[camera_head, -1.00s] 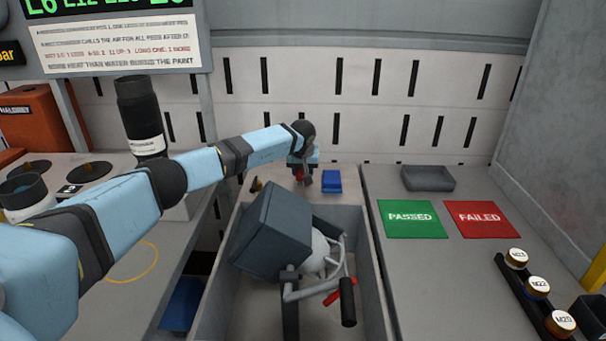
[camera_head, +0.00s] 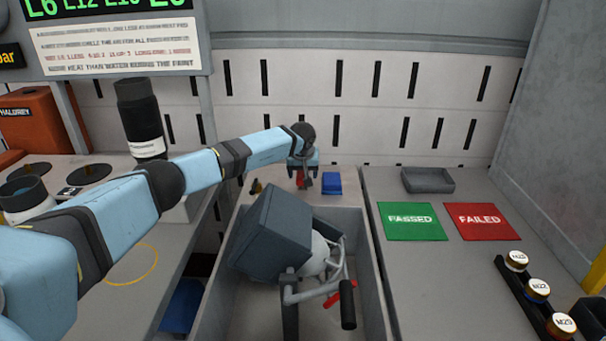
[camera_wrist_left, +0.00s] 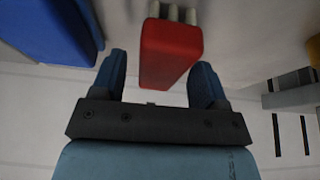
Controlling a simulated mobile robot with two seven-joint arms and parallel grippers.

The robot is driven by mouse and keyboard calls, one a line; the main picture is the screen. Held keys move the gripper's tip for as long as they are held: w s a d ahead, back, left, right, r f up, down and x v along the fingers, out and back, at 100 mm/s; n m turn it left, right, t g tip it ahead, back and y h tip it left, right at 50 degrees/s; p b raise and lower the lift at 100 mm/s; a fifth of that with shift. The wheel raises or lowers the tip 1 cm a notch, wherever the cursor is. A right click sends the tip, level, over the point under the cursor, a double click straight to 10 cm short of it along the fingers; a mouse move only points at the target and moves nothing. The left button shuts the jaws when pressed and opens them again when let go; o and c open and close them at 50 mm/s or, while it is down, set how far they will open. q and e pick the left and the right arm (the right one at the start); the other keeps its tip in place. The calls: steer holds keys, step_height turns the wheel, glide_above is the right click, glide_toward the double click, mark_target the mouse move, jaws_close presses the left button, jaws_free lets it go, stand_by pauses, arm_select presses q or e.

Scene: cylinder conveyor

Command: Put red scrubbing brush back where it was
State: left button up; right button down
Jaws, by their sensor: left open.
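The red scrubbing brush (camera_head: 301,180) is at the back of the counter, beyond the grey bin. My left gripper (camera_head: 306,184) is there too and partly hides it. In the left wrist view, the red block of the brush (camera_wrist_left: 170,50) with pale bristles shows between and just beyond the open fingers of my left gripper (camera_wrist_left: 160,64). Gaps show on both sides, so the fingers do not appear to grip it. Whether the brush rests fully on the counter is hard to tell. My right gripper is not in view.
A blue block (camera_head: 332,183) stands close right of the brush and also shows in the left wrist view (camera_wrist_left: 50,28). The grey bin (camera_head: 372,270) in front holds a dark box (camera_head: 272,232) and a pale frame. Green (camera_head: 412,220) and red (camera_head: 487,220) mats lie right.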

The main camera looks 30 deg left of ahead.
mark_target(303, 176)
arm_select(q)
steer(key=p+v, duration=0.1)
steer(key=v, duration=0.5)
steer(key=shift+r, duration=0.15)
steer(key=p+v, duration=0.1)
steer(key=v, duration=0.3)
steer(key=shift+s+d+r, duration=0.1)
steer(key=shift+s+r, duration=0.1)
steer(key=shift+r, duration=0.15)
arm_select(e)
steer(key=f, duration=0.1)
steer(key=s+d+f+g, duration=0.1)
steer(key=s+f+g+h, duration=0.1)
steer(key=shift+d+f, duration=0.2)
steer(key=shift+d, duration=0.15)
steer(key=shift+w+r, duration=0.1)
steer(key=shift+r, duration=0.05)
